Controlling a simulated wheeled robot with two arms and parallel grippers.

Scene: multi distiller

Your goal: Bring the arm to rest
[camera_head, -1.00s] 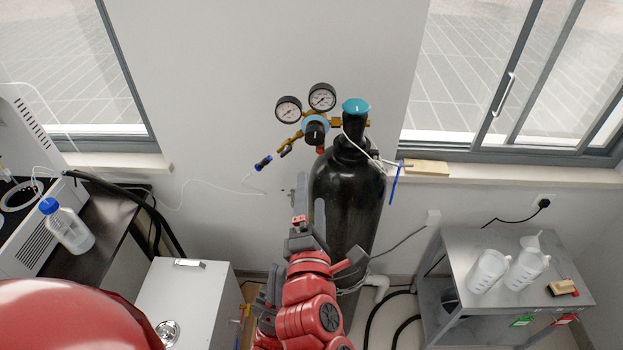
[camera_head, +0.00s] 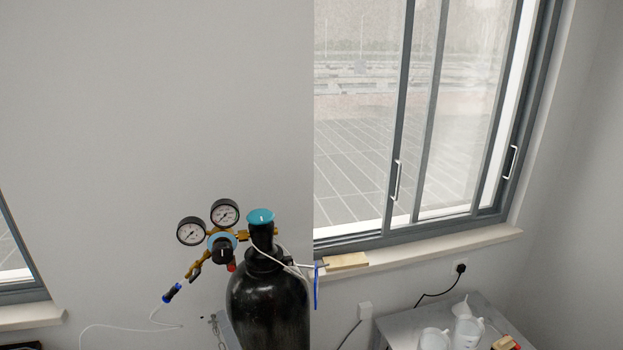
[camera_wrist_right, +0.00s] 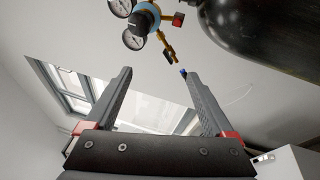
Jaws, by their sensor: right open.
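My right gripper (camera_wrist_right: 159,73) is open and empty in the right wrist view, its two dark fingers spread apart. My left gripper is out of view.
A window (camera_head: 400,110) with a sill stands at the right, with a small wooden block (camera_head: 346,261) on the sill. A grey table (camera_head: 400,325) with white jugs (camera_head: 467,330) is at the lower right. The wall at the upper left is bare.

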